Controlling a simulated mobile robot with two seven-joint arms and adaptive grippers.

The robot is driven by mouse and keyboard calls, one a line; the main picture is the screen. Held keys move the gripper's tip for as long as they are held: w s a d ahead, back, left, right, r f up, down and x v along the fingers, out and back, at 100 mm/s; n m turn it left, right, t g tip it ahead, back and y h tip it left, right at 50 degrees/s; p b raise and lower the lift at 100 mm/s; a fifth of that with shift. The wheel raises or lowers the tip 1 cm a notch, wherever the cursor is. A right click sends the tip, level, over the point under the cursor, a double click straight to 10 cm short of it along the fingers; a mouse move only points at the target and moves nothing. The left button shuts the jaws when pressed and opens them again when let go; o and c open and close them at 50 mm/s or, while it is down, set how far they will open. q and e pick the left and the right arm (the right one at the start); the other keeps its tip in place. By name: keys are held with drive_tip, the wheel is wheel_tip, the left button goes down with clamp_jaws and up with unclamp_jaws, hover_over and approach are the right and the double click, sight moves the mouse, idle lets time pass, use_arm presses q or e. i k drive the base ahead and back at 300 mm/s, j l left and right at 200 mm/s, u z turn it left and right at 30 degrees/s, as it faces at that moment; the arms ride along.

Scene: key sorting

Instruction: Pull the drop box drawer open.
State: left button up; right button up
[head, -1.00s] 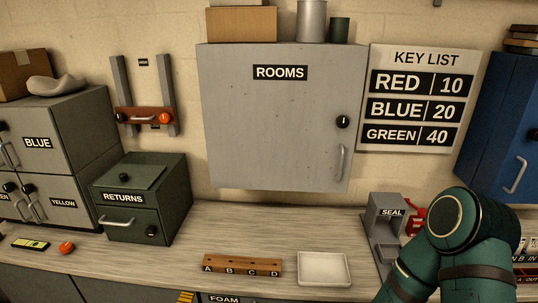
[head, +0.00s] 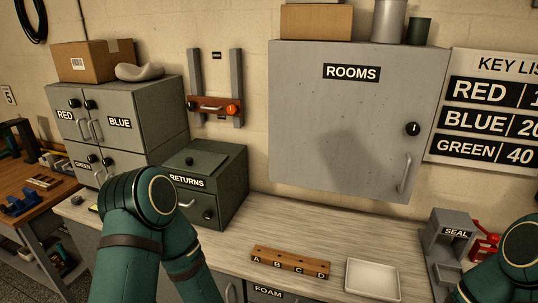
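The drop box is the dark green box labelled RETURNS (head: 222,165), standing on the counter left of centre in the head view. Its front drawer (head: 205,212) looks shut, with a round black knob on it and a pale bar handle (head: 187,205) partly covered by my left arm. My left arm, green, rises from the bottom in front of the box's left side. Its gripper is not visible. My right arm shows at the lower right edge, and its gripper is out of view too.
The counter (head: 300,220) is clear between the box and the wooden A-B-C-D rack (head: 291,262). A white tray (head: 373,262) lies right of the rack. The grey SEAL press (head: 455,238) stands near my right arm. Grey lockers (head: 120,122) stand left of the box.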

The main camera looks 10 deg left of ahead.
sight(193, 203)
drive_tip(key=u, duration=1.05)
